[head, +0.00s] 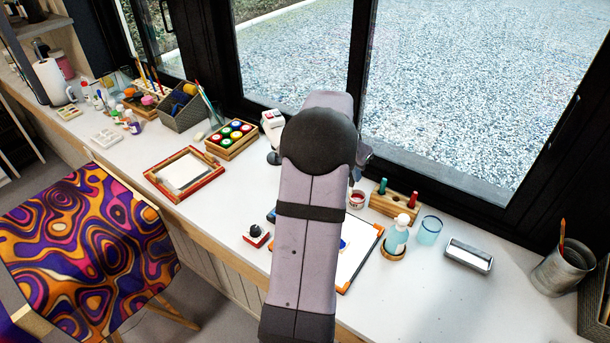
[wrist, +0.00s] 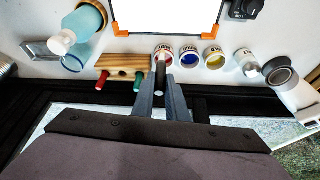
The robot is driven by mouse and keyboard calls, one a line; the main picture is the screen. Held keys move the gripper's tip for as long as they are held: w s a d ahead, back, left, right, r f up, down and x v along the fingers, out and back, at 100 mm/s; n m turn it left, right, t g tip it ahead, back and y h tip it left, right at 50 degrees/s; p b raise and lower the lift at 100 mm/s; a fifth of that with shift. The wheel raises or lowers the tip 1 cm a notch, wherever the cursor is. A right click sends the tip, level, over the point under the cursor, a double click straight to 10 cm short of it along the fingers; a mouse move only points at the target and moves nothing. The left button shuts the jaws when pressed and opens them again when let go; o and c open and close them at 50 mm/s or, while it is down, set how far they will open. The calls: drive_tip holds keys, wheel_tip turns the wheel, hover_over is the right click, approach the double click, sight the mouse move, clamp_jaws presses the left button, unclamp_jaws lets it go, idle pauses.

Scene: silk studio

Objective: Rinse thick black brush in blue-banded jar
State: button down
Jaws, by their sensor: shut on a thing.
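My gripper (wrist: 161,92) is shut on the thick black brush (wrist: 160,73), whose handle end points toward the wrist camera. The brush stands over or in a small red-banded paint pot (wrist: 164,50); I cannot tell whether its tip touches the paint. In the head view my arm hides the gripper and brush, and the red pot (head: 357,198) shows just right of the arm. The clear jar with a blue band (head: 429,230) stands farther right, beyond a pale blue bottle. In the wrist view that bottle partly covers the jar (wrist: 75,64).
A wooden holder (head: 395,207) with green and red handles stands between the red pot and the jar. The pale blue bottle (head: 396,238) with a white stopper is close to the jar. Blue (wrist: 191,64) and yellow (wrist: 213,58) pots sit beside the red one. A silver tin (head: 468,256) lies right.

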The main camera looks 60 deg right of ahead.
drive_tip(key=s+d+m+g, duration=0.1)
drive_tip(key=s+d+m, duration=0.2)
drive_tip(key=s, duration=0.9)
drive_tip(key=s+d+m+g+y+b, duration=0.1)
drive_tip(key=s+d+m, duration=0.2)
drive_tip(key=s, duration=0.9)
drive_tip(key=shift+d+m+g, duration=0.2)
drive_tip(key=shift+m+g, duration=0.1)
drive_tip(key=shift+m, duration=0.4)
drive_tip(key=shift+s, duration=0.1)
